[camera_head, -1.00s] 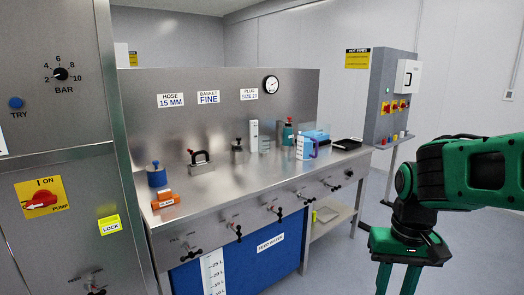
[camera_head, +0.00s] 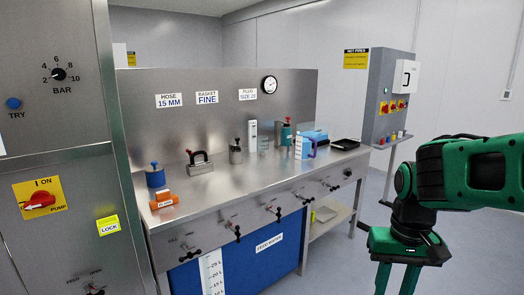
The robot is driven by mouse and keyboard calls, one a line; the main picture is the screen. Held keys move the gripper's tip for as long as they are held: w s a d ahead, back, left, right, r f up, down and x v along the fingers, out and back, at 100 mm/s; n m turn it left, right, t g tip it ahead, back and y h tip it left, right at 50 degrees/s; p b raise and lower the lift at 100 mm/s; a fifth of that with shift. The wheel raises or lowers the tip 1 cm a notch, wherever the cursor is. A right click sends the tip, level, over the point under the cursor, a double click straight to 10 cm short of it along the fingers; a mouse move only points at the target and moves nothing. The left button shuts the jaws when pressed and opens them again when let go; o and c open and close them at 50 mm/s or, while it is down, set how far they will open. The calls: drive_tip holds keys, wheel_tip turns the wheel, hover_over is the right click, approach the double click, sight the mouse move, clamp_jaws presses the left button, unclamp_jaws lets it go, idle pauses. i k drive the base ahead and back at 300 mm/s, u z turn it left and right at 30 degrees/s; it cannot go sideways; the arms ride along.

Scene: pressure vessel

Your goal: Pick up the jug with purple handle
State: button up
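The jug (camera_head: 301,148) is pale blue-white with scale marks and has a purple handle on its right side. It stands upright toward the right part of the steel bench, in front of a blue box (camera_head: 317,137). My gripper (camera_head: 397,281) hangs down at the lower right of the picture, in front of and to the right of the bench, well apart from the jug. Its two fingers are spread with an empty gap between them. The fingertips are cut off by the bottom edge.
The steel bench (camera_head: 235,191) also bears a teal spray bottle (camera_head: 286,134), a black tray (camera_head: 346,144), a steel canister (camera_head: 236,154), a blue pot (camera_head: 155,177) and orange blocks (camera_head: 163,200). Valve handles stick out along its front. A grey panel (camera_head: 388,105) stands at the right.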

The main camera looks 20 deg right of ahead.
sight(303, 140)
drive_tip(key=z, duration=0.6)
drive_tip(key=i, duration=1.2)
drive_tip(key=z, duration=0.55)
drive_tip(key=i, duration=1.7)
drive_tip(key=u, duration=0.55)
